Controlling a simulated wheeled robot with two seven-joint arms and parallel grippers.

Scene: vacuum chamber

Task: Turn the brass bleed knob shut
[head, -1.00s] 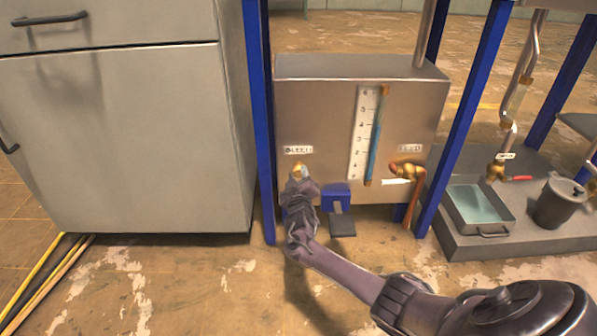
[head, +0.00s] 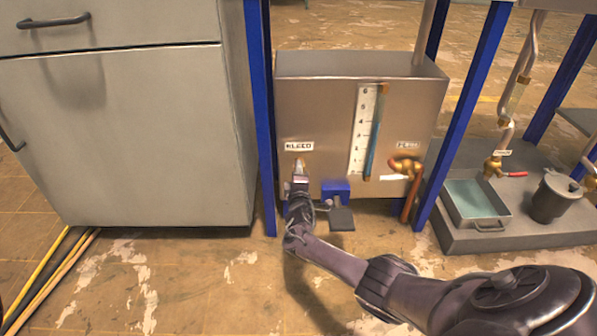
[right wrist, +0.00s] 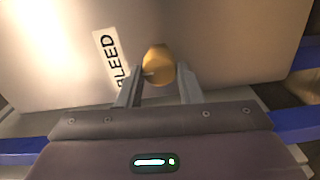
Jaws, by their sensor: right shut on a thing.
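The brass bleed knob (head: 299,164) sits low on the left of the steel tank's front, just under the BLEED label (head: 299,146). It also shows in the right wrist view as a rounded brass knob (right wrist: 158,64) between the fingers. My right gripper (head: 299,177) reaches up to it from below and is shut on it, one finger on each side in the right wrist view (right wrist: 160,80). The fingers hide part of the knob in the head view. My left gripper is not in view.
The steel tank (head: 325,110) stands between blue posts and carries a level gauge (head: 366,130). A second brass valve (head: 404,166) is on its right. A blue pedal (head: 336,190) is close right of my gripper. A grey cabinet (head: 130,130) stands at the left.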

